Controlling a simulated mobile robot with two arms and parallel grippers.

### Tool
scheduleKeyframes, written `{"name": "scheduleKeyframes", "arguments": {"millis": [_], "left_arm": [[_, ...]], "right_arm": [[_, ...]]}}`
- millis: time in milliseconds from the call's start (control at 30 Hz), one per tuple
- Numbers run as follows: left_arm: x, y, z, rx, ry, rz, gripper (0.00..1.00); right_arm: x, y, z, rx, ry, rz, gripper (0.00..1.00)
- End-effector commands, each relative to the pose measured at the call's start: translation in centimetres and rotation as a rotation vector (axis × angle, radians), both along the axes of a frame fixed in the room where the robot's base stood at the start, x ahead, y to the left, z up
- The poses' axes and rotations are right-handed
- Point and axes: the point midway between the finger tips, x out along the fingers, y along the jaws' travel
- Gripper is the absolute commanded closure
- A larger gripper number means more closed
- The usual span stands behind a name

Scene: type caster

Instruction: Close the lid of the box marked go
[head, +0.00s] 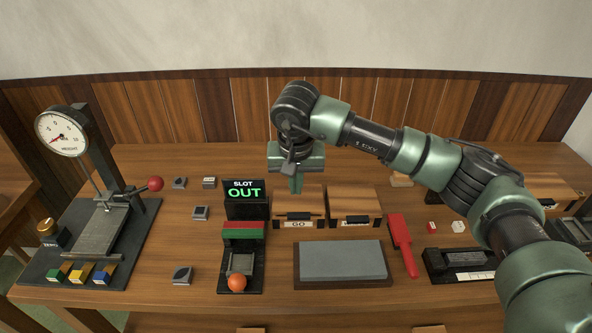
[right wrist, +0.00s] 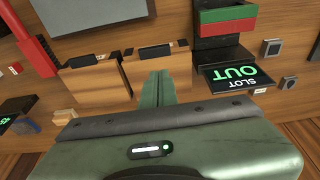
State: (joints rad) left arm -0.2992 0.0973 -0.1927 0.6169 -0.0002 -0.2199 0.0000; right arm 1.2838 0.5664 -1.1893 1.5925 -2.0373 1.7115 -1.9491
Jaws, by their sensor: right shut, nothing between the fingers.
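The wooden box marked GO (head: 313,204) stands on the table right of the SLOT OUT display, with a dark handle and a white label on its front. Its top looks flat, much like its neighbour's; I cannot tell whether the lid is fully down. My right gripper (head: 296,184) points down at the box's back left part, its fingers together and empty. In the right wrist view the fingers (right wrist: 157,88) reach over the near edge of the same box (right wrist: 172,68); contact is unclear. My left gripper is out of view.
A similar wooden box (head: 352,200) stands close on the right. The SLOT OUT display (head: 245,208) stands close on the left. A grey slab in a tray (head: 342,284) lies in front, with a red paddle (head: 400,235) beside it. A press with a dial (head: 62,132) stands at far left.

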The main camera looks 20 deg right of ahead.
Motion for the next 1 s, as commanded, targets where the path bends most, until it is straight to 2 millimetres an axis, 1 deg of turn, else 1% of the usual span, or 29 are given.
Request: {"name": "scheduleKeyframes", "arguments": {"millis": [33,133,200,300,400,500,600,900,1000], "left_arm": [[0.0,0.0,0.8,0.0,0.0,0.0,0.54],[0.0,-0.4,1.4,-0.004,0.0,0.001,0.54],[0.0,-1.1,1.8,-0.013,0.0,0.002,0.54],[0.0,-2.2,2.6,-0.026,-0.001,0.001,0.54],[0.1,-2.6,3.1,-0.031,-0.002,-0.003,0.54],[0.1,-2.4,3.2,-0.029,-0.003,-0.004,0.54],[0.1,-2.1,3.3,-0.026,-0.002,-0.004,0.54],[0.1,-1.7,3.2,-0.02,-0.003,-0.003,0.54],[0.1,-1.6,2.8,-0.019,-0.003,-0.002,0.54]], "right_arm": [[0.2,-0.1,-0.9,0.0,0.006,-0.001,1.0],[0.6,-0.2,-3.0,0.0,0.005,-0.002,1.0],[0.9,-0.3,-4.3,-0.001,0.004,0.0,1.0],[0.7,-0.2,-5.8,0.0,0.004,0.002,1.0],[0.6,-0.2,-7.0,0.0,0.002,0.001,1.0],[0.5,-0.2,-7.7,0.001,0.0,0.001,1.0],[0.5,-0.2,-8.1,0.0,-0.001,0.001,1.0],[0.5,-0.2,-8.1,0.0,-0.002,0.001,1.0],[0.5,-0.2,-8.4,0.0,-0.002,0.001,1.0]]}}
